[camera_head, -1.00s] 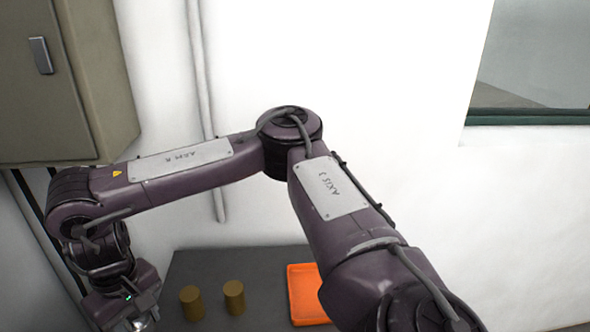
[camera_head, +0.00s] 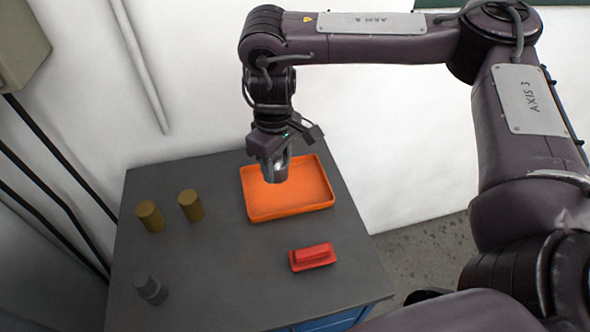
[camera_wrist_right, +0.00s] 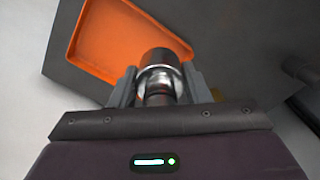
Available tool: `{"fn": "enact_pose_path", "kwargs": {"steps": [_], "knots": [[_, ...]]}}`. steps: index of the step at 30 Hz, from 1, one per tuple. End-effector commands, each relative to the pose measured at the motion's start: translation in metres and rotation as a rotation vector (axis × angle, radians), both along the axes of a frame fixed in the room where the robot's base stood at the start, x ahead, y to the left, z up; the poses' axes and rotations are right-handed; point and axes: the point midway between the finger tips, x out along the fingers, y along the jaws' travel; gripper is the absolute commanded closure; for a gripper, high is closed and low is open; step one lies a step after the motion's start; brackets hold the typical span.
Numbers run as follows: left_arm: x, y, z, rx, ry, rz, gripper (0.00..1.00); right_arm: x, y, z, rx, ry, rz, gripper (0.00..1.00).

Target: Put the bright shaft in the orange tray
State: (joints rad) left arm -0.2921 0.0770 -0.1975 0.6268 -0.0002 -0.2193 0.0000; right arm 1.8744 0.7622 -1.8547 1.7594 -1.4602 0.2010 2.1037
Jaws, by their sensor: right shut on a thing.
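The bright shaft (camera_head: 278,172) is a short shiny metal cylinder. My right gripper (camera_head: 272,158) is shut on it and holds it upright over the orange tray (camera_head: 290,213), in the tray's back left part as the head view shows it. In the right wrist view the shaft (camera_wrist_right: 160,70) sits between the two fingers of my right gripper (camera_wrist_right: 158,88), with the orange tray (camera_wrist_right: 88,48) beyond it to the left. The tray is shallow, and no object shows in it. I cannot tell the exact gap between shaft and tray floor. My left gripper is not in view.
The tray stands on a dark grey table top (camera_head: 220,260). Two brown cylinders (camera_head: 150,216) (camera_head: 191,205) stand left of it, a dark grey stepped cylinder (camera_head: 150,288) at the front left, and a red block-shaped object (camera_head: 312,256) in front. The white wall is behind.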

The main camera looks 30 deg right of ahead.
Motion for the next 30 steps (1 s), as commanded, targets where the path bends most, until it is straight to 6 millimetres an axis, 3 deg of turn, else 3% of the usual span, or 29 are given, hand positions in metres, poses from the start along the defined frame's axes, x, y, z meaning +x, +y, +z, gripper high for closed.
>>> {"fn": "enact_pose_path", "kwargs": {"steps": [1, 7, 21, 30], "knots": [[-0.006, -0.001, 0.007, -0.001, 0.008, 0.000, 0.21, 0.003, -0.003, 0.010, 0.002, -0.005, 0.086, 1.00], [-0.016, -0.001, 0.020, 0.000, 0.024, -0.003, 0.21, 0.010, -0.017, 0.023, 0.001, -0.005, 0.472, 1.00], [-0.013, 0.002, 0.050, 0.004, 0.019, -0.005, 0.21, 0.025, -0.050, 0.053, -0.001, -0.006, 1.347, 1.00], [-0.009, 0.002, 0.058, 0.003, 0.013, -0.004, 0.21, 0.028, -0.060, 0.059, 0.000, -0.005, 1.632, 1.00]]}}
